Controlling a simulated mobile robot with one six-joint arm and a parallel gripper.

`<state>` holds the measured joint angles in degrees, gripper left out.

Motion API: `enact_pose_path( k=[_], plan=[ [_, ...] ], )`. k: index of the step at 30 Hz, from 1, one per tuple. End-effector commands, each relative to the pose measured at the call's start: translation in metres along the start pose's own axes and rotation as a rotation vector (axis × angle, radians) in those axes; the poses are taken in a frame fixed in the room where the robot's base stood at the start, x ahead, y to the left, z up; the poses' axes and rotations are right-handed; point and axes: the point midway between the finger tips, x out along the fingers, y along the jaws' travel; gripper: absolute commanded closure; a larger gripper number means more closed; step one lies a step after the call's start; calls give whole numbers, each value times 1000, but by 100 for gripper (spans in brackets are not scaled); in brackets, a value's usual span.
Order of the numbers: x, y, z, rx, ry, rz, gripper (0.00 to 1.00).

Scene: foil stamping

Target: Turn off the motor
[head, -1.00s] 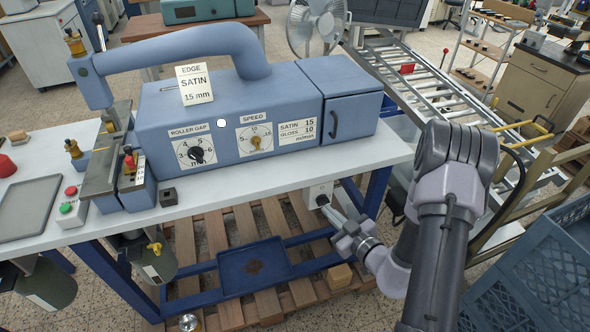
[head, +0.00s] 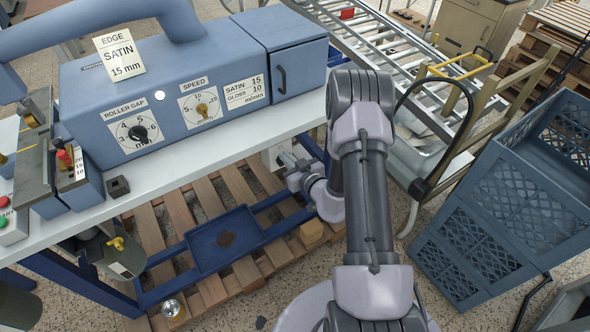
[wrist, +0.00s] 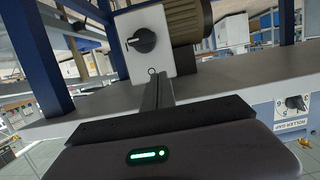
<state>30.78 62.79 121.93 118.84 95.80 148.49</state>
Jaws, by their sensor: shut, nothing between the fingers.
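The motor (wrist: 188,22), a ribbed olive-brown cylinder, shows at the top of the wrist view. A pale switch box (wrist: 158,58) beside it carries a black rotary knob (wrist: 142,40) with a light mark at its left end. In the head view the box (head: 272,158) sits under the bench top, partly hidden by my gripper (head: 287,161). My gripper is shut and empty. In the wrist view its fingertips (wrist: 154,73) lie over the lower edge of the box, below the knob. I cannot tell whether they touch the box.
The bench (head: 225,136) carries a blue machine (head: 150,85) with roller gap and speed dials. A blue tray (head: 222,240) lies on the pallet (head: 165,218) below. A roller conveyor (head: 380,60) and blue crates (head: 515,200) stand at right.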

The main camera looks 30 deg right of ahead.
Motion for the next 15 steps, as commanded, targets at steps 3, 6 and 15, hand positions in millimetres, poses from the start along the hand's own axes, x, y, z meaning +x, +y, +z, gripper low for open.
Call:
enact_pose_path(
  k=[3,6,15],
  plan=[
    [21,0,10,1,0,1,100],
    [24,0,27,0,-1,1,100],
    [27,0,39,0,0,0,100]
  ],
)
